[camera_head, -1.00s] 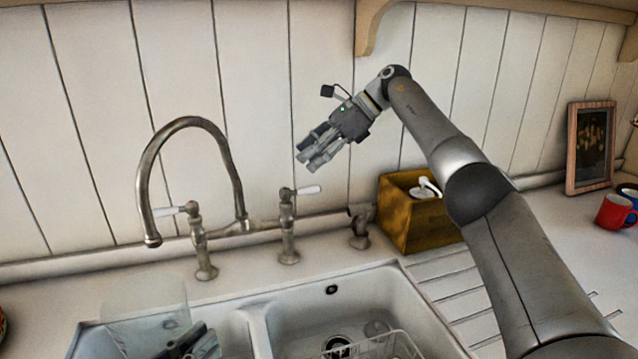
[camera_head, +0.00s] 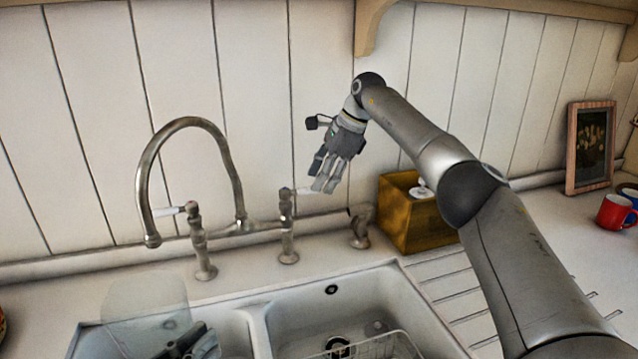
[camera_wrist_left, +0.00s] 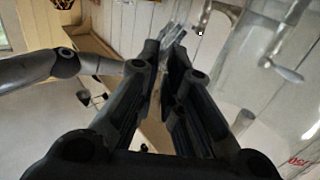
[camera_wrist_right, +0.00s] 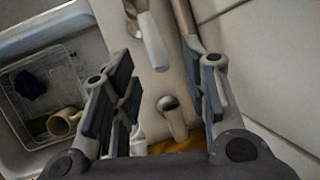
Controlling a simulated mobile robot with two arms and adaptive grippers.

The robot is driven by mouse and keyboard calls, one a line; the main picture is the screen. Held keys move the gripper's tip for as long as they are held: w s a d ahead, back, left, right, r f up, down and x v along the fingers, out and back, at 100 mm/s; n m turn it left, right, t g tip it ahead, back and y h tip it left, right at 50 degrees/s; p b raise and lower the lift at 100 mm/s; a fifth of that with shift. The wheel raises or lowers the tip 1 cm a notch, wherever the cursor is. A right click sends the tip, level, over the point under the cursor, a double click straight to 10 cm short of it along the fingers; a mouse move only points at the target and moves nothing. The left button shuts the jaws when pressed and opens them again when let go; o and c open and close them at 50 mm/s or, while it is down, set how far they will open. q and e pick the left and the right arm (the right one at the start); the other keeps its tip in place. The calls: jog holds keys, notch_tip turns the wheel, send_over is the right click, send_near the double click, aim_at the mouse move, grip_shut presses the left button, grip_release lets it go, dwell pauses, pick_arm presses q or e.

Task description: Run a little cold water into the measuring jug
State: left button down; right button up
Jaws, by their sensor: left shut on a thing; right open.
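The clear measuring jug (camera_head: 143,300) is over the left sink basin, under the spout end (camera_head: 152,241) of the tall metal tap. No water shows at the spout. My left gripper (camera_head: 190,343) is shut on the jug; red marks on the jug (camera_wrist_left: 298,162) show in the left wrist view. The tap has a left lever (camera_head: 168,211) and a right lever (camera_head: 303,191), both with white handles. My right gripper (camera_head: 328,187) is open, pointing down close to the right lever, whose tip it partly hides. The white handle also shows in the right wrist view (camera_wrist_right: 152,40), beyond the fingers.
A wooden box (camera_head: 408,225) stands right of a short metal fitting (camera_head: 360,228) on the counter. A wire rack (camera_head: 385,346) with a mug (camera_wrist_right: 63,123) sits in the right basin. A red mug (camera_head: 614,212) and a framed picture (camera_head: 590,146) are far right.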

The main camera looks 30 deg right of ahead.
jog(key=shift+x, duration=1.15)
jog(key=shift+r, duration=0.1)
grip_shut()
